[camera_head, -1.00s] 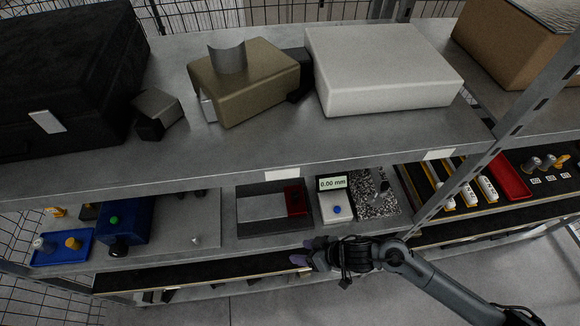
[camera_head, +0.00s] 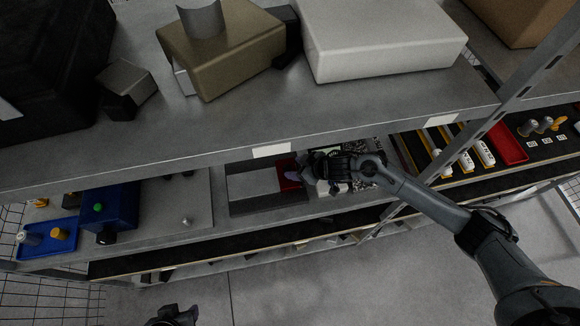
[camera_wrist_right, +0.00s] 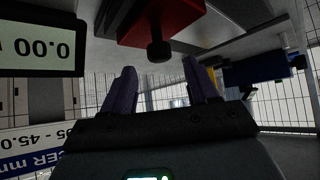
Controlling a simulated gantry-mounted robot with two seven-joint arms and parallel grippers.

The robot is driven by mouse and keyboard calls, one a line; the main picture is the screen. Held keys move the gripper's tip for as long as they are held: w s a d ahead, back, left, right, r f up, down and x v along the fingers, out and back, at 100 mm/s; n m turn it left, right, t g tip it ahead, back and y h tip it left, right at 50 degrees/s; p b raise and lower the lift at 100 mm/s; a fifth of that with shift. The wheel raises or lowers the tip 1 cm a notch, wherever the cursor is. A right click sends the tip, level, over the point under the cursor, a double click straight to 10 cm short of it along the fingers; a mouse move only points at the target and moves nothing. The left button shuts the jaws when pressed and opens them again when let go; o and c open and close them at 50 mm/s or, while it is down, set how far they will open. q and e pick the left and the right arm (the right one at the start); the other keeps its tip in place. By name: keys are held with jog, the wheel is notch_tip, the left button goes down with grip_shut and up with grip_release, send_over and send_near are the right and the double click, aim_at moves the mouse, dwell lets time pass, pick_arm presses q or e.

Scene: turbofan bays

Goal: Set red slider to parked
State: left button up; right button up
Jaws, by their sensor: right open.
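The red slider (camera_head: 287,182) sits at the right end of a grey channel with dark walls (camera_head: 240,207) on the middle shelf. In the right wrist view the red slider (camera_wrist_right: 180,15) is at the top, with a black knob (camera_wrist_right: 158,48) sticking out towards the fingers. My right gripper (camera_head: 301,166) is at the slider's right side in the head view and partly hides it. Its purple fingers (camera_wrist_right: 158,85) are open and empty, with the knob just beyond the tips. A dark part at the bottom edge (camera_head: 172,316) looks like my left gripper; its jaws are unclear.
A display block (camera_wrist_right: 40,45) is close to my right fingers. The upper shelf (camera_head: 250,125) overhangs the slider. A blue box (camera_head: 110,212) and a blue tray (camera_head: 50,237) stand at left. A red tray (camera_head: 507,145) is at right.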

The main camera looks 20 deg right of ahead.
aim_at(288, 168)
jog(key=shift+x, duration=1.95)
grip_shut()
